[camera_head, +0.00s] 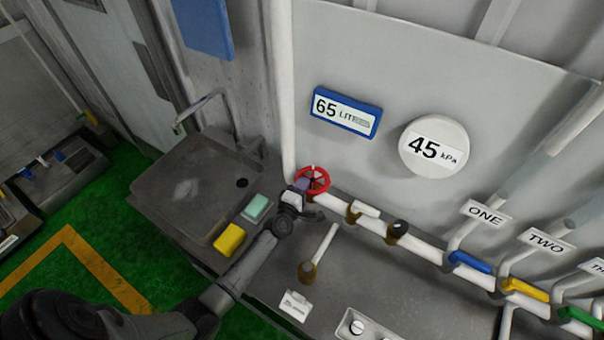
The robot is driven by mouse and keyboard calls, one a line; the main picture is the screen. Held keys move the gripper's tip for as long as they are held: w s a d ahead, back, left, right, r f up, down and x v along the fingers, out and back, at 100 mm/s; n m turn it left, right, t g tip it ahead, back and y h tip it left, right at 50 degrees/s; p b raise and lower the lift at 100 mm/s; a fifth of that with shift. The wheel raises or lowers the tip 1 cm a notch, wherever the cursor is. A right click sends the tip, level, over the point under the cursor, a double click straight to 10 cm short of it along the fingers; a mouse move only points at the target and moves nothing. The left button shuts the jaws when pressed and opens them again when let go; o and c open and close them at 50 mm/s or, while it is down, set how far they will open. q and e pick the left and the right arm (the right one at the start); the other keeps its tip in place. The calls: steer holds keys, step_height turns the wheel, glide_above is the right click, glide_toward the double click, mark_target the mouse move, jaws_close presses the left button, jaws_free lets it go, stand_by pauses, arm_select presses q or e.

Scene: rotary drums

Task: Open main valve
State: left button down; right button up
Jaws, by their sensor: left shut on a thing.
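The red valve wheel (314,181) sits on the pipe at the wall, near the middle of the head view. My left gripper (301,187) reaches it from the lower left and is shut on the wheel's left side. The gripper hides part of the wheel's rim. A round gauge (433,147) reads 45 kPa, and a blue-framed display (346,112) reads 65 with litre lettering. My right gripper does not show.
A sink (195,190) with a faucet is left of the wheel. A yellow sponge (230,239) and a teal block (257,206) lie beside it. Blue (470,262), yellow (527,290) and green (584,317) handles line the pipe at the right.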

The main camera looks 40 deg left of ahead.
arm_select(q)
steer(key=n+y, duration=0.1)
steer(key=d+n+g+y+p, duration=0.1)
steer(key=y, duration=0.1)
steer(key=shift+r, duration=0.1)
steer(key=shift+d+n+g+y+p, duration=0.15)
steer(key=shift+n+g+y, duration=0.35)
steer(key=shift+y, duration=0.25)
steer(key=shift+d+n+g+y+p, duration=0.15)
steer(key=shift+n+g+y, duration=0.25)
steer(key=shift+n+y, duration=0.3)
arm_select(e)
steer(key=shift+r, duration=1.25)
arm_select(q)
steer(key=shift+a, duration=0.1)
steer(key=c, duration=1)
jaws_free()
steer(key=shift+c, duration=0.2)
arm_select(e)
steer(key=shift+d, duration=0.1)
